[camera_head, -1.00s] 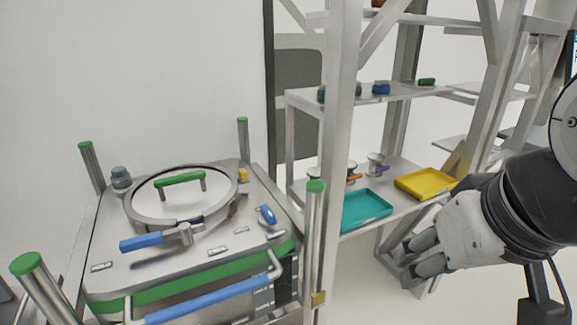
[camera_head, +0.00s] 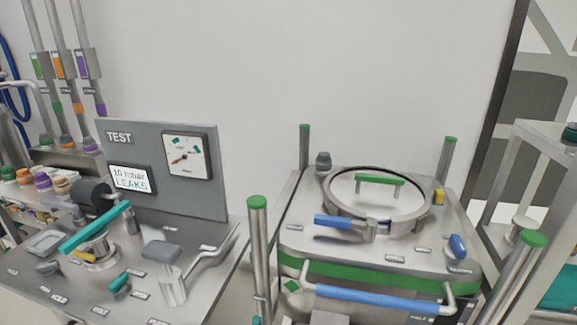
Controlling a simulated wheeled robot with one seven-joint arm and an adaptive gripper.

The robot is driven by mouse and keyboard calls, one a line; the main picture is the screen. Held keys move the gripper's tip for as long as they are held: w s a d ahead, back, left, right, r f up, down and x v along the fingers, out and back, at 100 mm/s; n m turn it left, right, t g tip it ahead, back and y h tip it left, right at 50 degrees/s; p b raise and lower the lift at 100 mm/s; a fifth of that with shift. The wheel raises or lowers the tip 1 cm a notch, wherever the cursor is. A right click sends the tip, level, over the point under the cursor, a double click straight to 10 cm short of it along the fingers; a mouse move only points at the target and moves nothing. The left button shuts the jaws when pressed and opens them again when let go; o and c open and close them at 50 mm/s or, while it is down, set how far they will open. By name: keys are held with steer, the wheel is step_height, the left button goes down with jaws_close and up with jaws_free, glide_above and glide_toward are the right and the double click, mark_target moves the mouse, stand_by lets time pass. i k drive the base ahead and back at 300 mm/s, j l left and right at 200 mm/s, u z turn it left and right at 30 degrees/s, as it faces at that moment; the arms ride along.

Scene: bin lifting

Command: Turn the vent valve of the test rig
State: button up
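The test rig stands at the left, with an upright grey panel (camera_head: 120,165) marked TEST. My gripper is out of view.
A lidded bin (camera_head: 290,243) with blue handles and a green band stands to the right, between green-capped posts (camera_head: 258,240). A shelf rack (camera_head: 540,135) is at the right edge. Colored tubes (camera_head: 62,70) and small parts (camera_head: 40,181) are at the far left.

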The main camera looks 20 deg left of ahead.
mark_target(120, 286)
steer(key=u, duration=1.95)
